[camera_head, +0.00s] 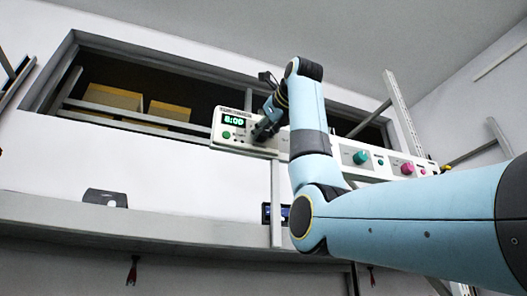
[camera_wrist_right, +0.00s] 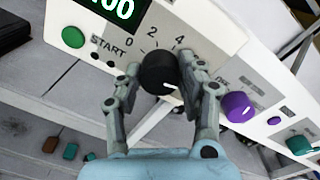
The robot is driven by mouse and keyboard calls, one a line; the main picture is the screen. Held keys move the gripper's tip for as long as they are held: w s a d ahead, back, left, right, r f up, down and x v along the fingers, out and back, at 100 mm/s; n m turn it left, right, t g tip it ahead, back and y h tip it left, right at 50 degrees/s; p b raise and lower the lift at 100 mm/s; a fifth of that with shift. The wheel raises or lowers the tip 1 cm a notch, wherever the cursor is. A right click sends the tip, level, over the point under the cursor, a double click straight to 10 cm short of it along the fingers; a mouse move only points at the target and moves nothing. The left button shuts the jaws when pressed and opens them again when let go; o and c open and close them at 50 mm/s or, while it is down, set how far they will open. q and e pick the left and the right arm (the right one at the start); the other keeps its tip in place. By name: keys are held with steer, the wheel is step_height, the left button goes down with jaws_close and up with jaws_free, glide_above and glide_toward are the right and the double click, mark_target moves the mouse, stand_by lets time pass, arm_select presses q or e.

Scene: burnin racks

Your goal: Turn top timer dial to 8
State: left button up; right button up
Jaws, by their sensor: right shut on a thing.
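The timer panel (camera_head: 228,141) is a white box with a green lit display (camera_head: 233,119) that reads 8:00. In the right wrist view, the black timer dial (camera_wrist_right: 158,73) sits beside the printed marks 0, 2 and 4. A green START button (camera_wrist_right: 73,37) lies to its left. My right gripper (camera_wrist_right: 160,88) has its two fingers on either side of the dial, shut on it. In the head view, my right gripper (camera_head: 268,124) is at the panel and hides the dial. My left gripper is in neither view.
More panels to the right carry a teal knob (camera_head: 360,157), a pink knob (camera_head: 407,168) and, in the right wrist view, a purple knob (camera_wrist_right: 238,107). Yellow boxes (camera_head: 113,97) stand in the wall opening behind. A grey ledge (camera_head: 150,222) runs below.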

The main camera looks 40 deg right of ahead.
steer(key=shift+w+f+m, duration=0.1)
steer(key=shift+f+m, duration=0.1)
steer(key=shift+m, duration=0.2)
steer(key=o, duration=1.1)
steer(key=shift+o, duration=0.2)
steer(key=shift+r, duration=0.1)
steer(key=shift+s, duration=0.45)
steer(key=s+a, duration=0.2)
steer(key=s, duration=0.9)
steer(key=shift+a, duration=0.15)
